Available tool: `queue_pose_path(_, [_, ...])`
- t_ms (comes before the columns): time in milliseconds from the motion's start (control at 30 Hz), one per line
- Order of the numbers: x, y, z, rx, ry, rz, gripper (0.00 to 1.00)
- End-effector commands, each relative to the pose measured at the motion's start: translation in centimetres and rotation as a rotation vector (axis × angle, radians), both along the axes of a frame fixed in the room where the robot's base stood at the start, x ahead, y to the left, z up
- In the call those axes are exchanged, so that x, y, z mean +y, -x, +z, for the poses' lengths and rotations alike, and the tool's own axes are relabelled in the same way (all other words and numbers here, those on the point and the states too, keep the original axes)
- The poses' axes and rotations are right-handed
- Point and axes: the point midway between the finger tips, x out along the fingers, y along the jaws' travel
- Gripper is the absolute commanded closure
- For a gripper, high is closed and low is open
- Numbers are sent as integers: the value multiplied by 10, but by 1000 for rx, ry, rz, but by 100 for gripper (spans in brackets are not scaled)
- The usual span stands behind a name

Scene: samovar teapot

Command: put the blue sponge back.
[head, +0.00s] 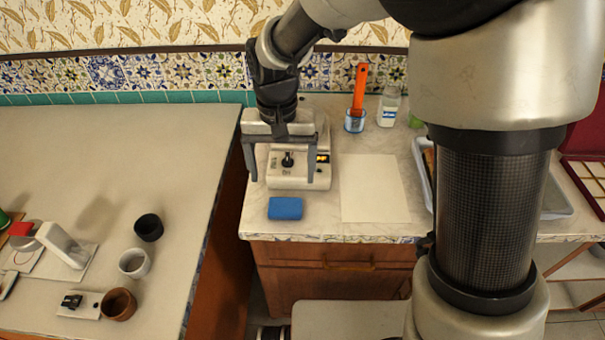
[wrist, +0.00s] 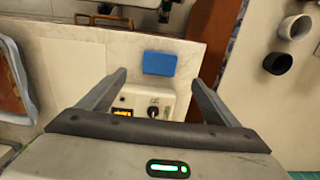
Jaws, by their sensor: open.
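The blue sponge (head: 285,208) lies flat near the front edge of the marble-look counter (head: 350,222), just in front of a white device with a black knob and a small lit display (head: 290,182). In the wrist view the sponge (wrist: 159,63) lies beyond the device, roughly between the lines of the two fingers. My gripper (head: 283,172) is open and empty, above the device and behind the sponge. In the wrist view my gripper (wrist: 160,78) has its fingers spread wide, with nothing between the pads.
A white sheet (head: 372,188) lies right of the device. Behind it stand a glass cup with an orange-handled tool (head: 356,110) and a bottle (head: 389,106). A tray (head: 430,180) is farther right, partly hidden by my arm. A separate table at left holds several small cups (head: 134,262).

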Motion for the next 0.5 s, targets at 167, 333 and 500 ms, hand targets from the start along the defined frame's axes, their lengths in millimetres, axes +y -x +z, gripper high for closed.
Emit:
queue_pose_path(167, [-3, 0, 5, -6, -2, -1, 16])
queue_pose_path(333, [-38, 6, 47, -79, -18, -4, 16])
queue_pose_path(500, [-103, 38, 109, -215, -31, -6, 16])
